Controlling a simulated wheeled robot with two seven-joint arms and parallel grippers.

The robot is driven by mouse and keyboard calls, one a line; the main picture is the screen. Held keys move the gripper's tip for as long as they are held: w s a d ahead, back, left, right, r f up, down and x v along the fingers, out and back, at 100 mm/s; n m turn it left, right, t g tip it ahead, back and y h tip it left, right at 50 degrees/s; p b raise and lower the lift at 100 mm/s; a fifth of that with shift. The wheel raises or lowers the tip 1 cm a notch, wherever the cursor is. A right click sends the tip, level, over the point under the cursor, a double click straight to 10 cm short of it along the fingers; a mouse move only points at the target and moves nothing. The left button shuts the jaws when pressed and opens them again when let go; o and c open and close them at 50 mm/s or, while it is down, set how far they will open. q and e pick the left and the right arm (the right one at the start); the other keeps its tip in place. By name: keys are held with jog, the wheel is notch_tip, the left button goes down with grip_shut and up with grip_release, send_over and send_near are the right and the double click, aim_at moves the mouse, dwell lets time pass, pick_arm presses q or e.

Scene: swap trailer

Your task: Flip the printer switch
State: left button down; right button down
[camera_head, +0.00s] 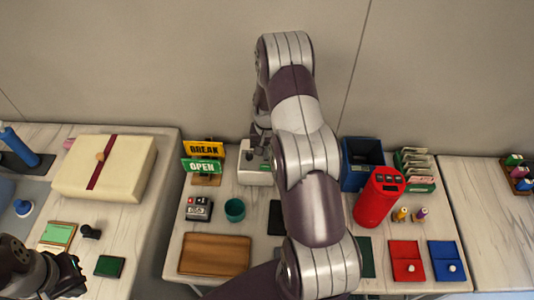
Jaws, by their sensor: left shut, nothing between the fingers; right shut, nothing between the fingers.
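A small white box-shaped device (250,176), which looks like the printer, stands at the back of the middle table. My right arm reaches over the table, and its gripper (258,147) is at the top of the printer, shut with nothing in it. I cannot tell whether the fingers touch the printer. The switch cannot be made out; the gripper and arm hide part of the printer. My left gripper (76,276) is at the lower left over the left table, shut and empty, far from the printer.
BREAK and OPEN signs (203,158), a teal cup (235,210) and a wooden tray (215,254) are left of my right arm. A blue bin (360,165) and a red cylinder (378,198) stand to its right. A ribboned box (104,167) lies on the left table.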

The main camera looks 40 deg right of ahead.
jog(key=shift+r+p, duration=0.45)
jog(key=shift+p, duration=0.05)
notch_tip(320, 180, up, 6)
jog(key=p, duration=0.4)
jog(key=shift+p, duration=0.3)
jog(key=shift+f, duration=0.1)
jog(key=s+a+r+n, duration=0.4)
jog(key=s+a+r, duration=0.3)
jog(key=a, duration=0.2)
jog(key=s+a+r+n+t, duration=0.1)
jog(key=s+a+r+n, duration=0.3)
jog(key=s+a+r, duration=0.3)
jog(key=a+r, duration=0.1)
jog(key=a, duration=0.2)
jog(key=shift+s+r, duration=0.25)
jog(key=shift+s, duration=0.1)
